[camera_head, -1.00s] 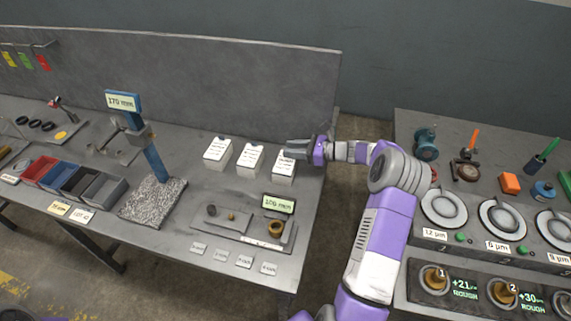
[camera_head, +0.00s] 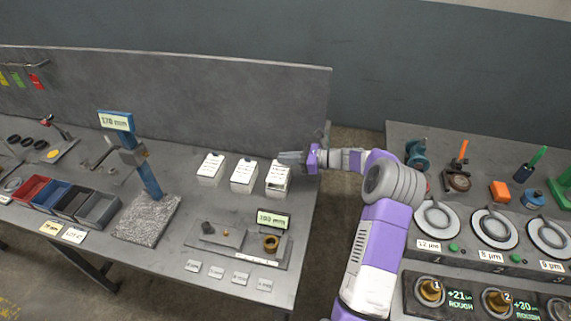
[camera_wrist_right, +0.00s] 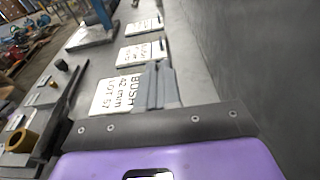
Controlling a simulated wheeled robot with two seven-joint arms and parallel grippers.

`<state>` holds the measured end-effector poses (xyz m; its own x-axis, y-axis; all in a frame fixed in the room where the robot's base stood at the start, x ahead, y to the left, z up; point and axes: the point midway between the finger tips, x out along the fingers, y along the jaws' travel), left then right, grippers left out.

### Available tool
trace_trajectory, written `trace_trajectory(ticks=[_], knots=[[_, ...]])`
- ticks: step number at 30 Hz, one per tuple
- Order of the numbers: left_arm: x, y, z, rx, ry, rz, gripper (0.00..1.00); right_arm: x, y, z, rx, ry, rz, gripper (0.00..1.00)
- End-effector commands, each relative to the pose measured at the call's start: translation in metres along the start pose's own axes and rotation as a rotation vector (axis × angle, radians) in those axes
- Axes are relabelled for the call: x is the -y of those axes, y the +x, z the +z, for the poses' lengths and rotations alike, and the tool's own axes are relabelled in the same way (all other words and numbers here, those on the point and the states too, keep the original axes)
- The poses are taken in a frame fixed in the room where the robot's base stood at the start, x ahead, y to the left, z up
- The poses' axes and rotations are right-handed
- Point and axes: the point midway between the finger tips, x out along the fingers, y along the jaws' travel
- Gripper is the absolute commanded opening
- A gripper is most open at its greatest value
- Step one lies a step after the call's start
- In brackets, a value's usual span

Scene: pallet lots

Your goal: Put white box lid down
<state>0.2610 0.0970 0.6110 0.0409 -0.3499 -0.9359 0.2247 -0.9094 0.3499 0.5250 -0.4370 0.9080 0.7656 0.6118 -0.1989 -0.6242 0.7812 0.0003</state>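Three white boxes stand in a row near the right end of the left workbench. The rightmost white box (camera_head: 277,189) has its lid (camera_head: 277,174) over it, with a dark gap showing below the lid. In the right wrist view this lid (camera_wrist_right: 115,95) carries print reading "BUSH 42 mm LOT 57". My right gripper (camera_head: 288,158) reaches in from the right at the lid's back edge. Its fingers (camera_wrist_right: 157,84) are close together at that edge and look shut on the lid; the contact itself is hidden. My left gripper is not in view.
The other white boxes (camera_head: 243,177) (camera_head: 210,170) stand just left. In front is a fixture plate with a brass ring (camera_head: 271,243) and a display sign (camera_head: 273,219). A grey back panel (camera_head: 230,110) rises behind. A second bench with dials (camera_head: 437,219) is right, across a gap.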

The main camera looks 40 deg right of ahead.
Motion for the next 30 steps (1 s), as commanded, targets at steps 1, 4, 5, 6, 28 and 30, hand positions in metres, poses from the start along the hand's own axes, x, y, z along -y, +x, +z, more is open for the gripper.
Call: trace_trajectory(ticks=[1, 4, 5, 6, 28, 30], knots=[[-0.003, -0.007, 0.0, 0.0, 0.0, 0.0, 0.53, 0.0, -0.003, 0.016, 0.001, -0.005, 0.0, 0.0], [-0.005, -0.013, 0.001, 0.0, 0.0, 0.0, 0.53, 0.0, -0.007, 0.036, 0.0, -0.005, 0.001, 0.0], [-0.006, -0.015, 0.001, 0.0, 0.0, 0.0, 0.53, 0.0, -0.008, 0.042, 0.0, -0.005, 0.001, 0.0], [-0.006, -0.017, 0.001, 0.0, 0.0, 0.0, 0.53, 0.0, -0.009, 0.049, 0.0, -0.004, 0.001, 0.0], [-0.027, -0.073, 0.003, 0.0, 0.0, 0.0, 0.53, 0.0, -0.025, 0.125, 0.0, -0.001, 0.0, 0.0], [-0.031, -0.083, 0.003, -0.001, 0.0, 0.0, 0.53, 0.0, -0.027, 0.135, 0.0, -0.001, 0.0, 0.0]])
